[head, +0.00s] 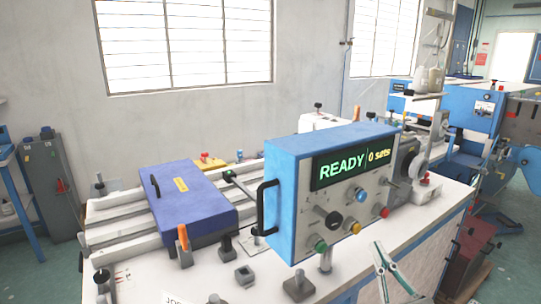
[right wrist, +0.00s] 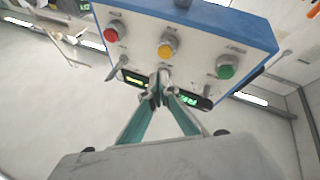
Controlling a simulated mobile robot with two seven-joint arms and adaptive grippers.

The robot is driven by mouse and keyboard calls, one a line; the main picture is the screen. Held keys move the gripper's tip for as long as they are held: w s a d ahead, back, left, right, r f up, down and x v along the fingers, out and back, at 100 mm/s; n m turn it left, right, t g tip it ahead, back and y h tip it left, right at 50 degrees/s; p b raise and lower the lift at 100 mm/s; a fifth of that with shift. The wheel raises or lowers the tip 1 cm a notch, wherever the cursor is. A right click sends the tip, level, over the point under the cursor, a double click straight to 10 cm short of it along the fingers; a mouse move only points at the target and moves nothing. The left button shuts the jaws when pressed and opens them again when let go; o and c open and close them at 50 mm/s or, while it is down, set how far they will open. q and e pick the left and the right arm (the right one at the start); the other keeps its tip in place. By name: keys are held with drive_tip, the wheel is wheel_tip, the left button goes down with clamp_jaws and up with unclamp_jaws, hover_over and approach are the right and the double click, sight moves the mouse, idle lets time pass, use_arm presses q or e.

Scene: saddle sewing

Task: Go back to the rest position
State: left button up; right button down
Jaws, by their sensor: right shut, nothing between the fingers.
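My right gripper (head: 380,256) shows at the bottom right of the head view, with thin teal fingers near the front edge of the machine bed. It also shows in the right wrist view (right wrist: 160,92), where its fingers meet at the tips with nothing between them. The blue-edged control box (head: 282,205) stands left of the gripper, and its screen (head: 353,163) reads "READY" and "0 sets". In the right wrist view the box's button panel (right wrist: 190,45) is beyond the fingertips; I cannot tell the exact gap. My left gripper is not in view.
A purple-blue cover (head: 190,208) lies on white rails at the left of the machine bed. An orange-handled lever (head: 183,240) and several dark clamps stand along the front. A blue machine (head: 480,115) is at the back right. Open floor shows at the far right.

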drive_tip(key=s+a+f+m+g+h, duration=0.1)
drive_tip(key=s+a+f+g, duration=0.2)
drive_tip(key=f, duration=0.9)
drive_tip(key=s+a+f+g, duration=0.1)
drive_tip(key=s+f+g, duration=0.3)
drive_tip(key=f, duration=0.7)
drive_tip(key=s+a+f+g+h, duration=0.1)
drive_tip(key=s+f+g, duration=0.4)
drive_tip(key=s+f, duration=0.6)
wheel_tip(320, 180, down, 4)
drive_tip(key=shift+s+a+m+h, duration=0.15)
drive_tip(key=shift+m+h, duration=0.15)
drive_tip(key=shift+m, duration=0.1)
